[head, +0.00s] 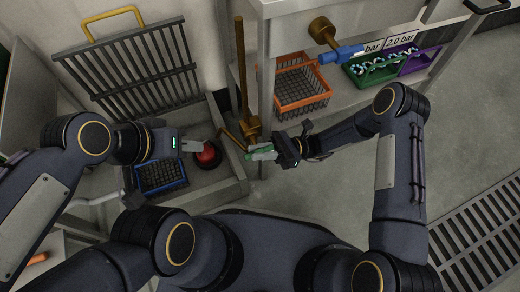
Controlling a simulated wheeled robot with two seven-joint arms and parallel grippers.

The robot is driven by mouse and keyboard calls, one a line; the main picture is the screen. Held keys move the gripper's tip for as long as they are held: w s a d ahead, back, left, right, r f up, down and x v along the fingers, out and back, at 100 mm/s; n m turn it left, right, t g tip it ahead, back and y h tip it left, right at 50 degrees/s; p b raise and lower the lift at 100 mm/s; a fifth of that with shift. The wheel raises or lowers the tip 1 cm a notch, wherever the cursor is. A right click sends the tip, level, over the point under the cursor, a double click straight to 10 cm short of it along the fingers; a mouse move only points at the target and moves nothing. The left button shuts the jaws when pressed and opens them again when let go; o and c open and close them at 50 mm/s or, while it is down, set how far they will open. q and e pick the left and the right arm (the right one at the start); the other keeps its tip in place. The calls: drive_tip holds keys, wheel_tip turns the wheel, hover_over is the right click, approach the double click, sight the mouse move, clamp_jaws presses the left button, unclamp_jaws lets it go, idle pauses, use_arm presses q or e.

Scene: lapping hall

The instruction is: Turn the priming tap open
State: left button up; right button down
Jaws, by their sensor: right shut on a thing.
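A brass upright pipe (241,70) runs down to a brass fitting (252,128) beside the cabinet's leg. A green handle (252,156), apparently the priming tap's lever, shows just below the fitting. My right gripper (262,152) is shut on this green handle, and its fingers hide part of it. Where the handle joins the fitting is too small to tell. My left gripper (198,146) is over the sink-like basin, beside a red round thing (208,156). Its fingers look close together, and I cannot tell whether they are apart.
A blue basket (160,190) sits in the grey basin (231,188), with a slatted rack (130,65) behind. An orange basket (325,95) and green (372,80) and purple (425,61) crates stand on the shelf. A blue-handled brass valve (342,54) juts out above. Floor at right is clear beside a grating (480,235).

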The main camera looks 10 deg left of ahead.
sight(270, 148)
drive_tip(key=h+p, duration=0.1)
drive_tip(key=p, duration=0.1)
drive_tip(key=t+h+p, duration=0.1)
drive_tip(key=h+p, duration=0.1)
drive_tip(key=shift+r+t+p, duration=0.3)
drive_tip(key=shift+r+p, duration=0.05)
drive_tip(key=shift+r, duration=0.05)
drive_tip(key=shift+f+n+t+h+p, duration=0.15)
drive_tip(key=shift+t+h+p, duration=0.15)
drive_tip(key=shift+h+p, duration=0.3)
drive_tip(key=shift+n+t+h+p, duration=0.15)
drive_tip(key=shift+t+h+p, duration=0.15)
drive_tip(key=shift+h+p, duration=0.3)
drive_tip(key=shift+f+h+p, duration=0.1)
drive_tip(key=shift+h+p, duration=0.2)
drive_tip(key=c, duration=1.3)
unclamp_jaws()
drive_tip(key=shift+c, duration=0.2)
drive_tip(key=shift+p+v, duration=0.9)
drive_tip(key=shift+v, duration=2.95)
drive_tip(key=shift+s, duration=0.1)
